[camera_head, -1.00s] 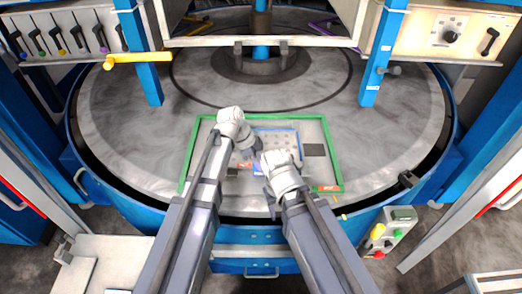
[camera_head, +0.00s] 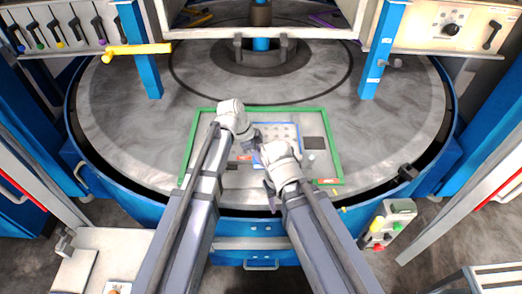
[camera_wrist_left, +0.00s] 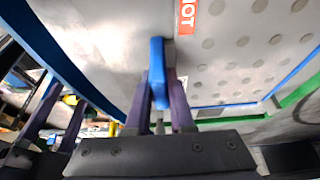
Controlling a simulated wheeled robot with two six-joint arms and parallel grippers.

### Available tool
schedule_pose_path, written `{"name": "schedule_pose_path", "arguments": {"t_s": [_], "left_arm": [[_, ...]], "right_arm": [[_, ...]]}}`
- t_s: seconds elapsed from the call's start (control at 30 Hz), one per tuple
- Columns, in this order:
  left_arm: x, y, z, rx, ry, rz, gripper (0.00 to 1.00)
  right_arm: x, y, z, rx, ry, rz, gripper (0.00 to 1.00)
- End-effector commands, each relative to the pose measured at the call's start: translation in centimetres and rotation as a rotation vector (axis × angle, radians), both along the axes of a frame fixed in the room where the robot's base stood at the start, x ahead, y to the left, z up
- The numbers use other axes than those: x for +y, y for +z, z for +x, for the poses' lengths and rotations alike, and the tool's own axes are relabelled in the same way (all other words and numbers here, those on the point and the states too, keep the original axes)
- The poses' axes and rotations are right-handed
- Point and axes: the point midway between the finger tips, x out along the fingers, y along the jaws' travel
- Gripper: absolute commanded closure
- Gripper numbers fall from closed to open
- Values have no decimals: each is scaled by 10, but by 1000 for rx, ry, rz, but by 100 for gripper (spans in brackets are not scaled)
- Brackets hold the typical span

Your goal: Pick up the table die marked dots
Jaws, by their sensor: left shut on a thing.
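A pale plate with rows of grey dots and a blue border, the dots die (camera_head: 278,135), lies inside a green frame on the round table. In the left wrist view the dotted face (camera_wrist_left: 230,62) fills the upper right, with a red "HOT" label at its top. My left gripper (camera_head: 254,141) is at the die's left side. In the wrist view its fingers (camera_wrist_left: 163,98) are shut on a blue upright piece (camera_wrist_left: 157,72) at the die, probably its handle. My right gripper (camera_head: 270,193) is near the front edge of the frame; its fingers (camera_wrist_left: 58,112) show apart and empty.
The green frame (camera_head: 338,160) surrounds the die, with a dark square (camera_head: 315,143) to its right. Blue posts (camera_head: 382,50) stand behind on both sides. A control box (camera_head: 388,222) stands front right. The grey round table (camera_head: 120,110) is clear at left and right.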

Motion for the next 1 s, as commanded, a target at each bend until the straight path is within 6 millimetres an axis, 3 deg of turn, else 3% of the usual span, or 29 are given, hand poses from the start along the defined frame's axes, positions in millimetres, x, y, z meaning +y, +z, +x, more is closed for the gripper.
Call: {"name": "schedule_pose_path", "arguments": {"t_s": [0.37, 0.8, 1.0], "left_arm": [[0, 23, 0, -1, 0, -1, 100], [0, 83, 0, -1, -1, -1, 100], [0, 99, 0, -1, -1, -1, 100]], "right_arm": [[0, 23, 0, 0, 1, 0, 50], [0, 83, 0, 0, -7, 2, 50], [0, 99, 0, -1, -11, 2, 50]]}}
